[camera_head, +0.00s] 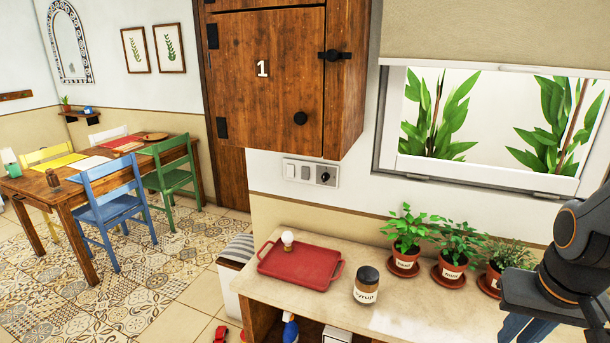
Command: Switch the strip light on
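A white switch panel (311,173) is on the wall below the wooden cabinet marked 1. It has two pale rocker-like switches on its left and a dark round knob (324,177) on its right. No labels can be read on it. I cannot make out a strip light in this view. My gripper (523,330) is at the bottom right, partly cut off by the picture edge, in front of the counter and well to the right of the panel. Its fingers point down and look empty, but their opening cannot be judged.
The cabinet (262,90) juts out above the panel. The counter (330,250) below holds a red tray (301,264) with a small white-topped item, a syrup jar (367,286) and potted herbs (405,245). A window (490,130) is behind. A dining table (60,188) with chairs is at left.

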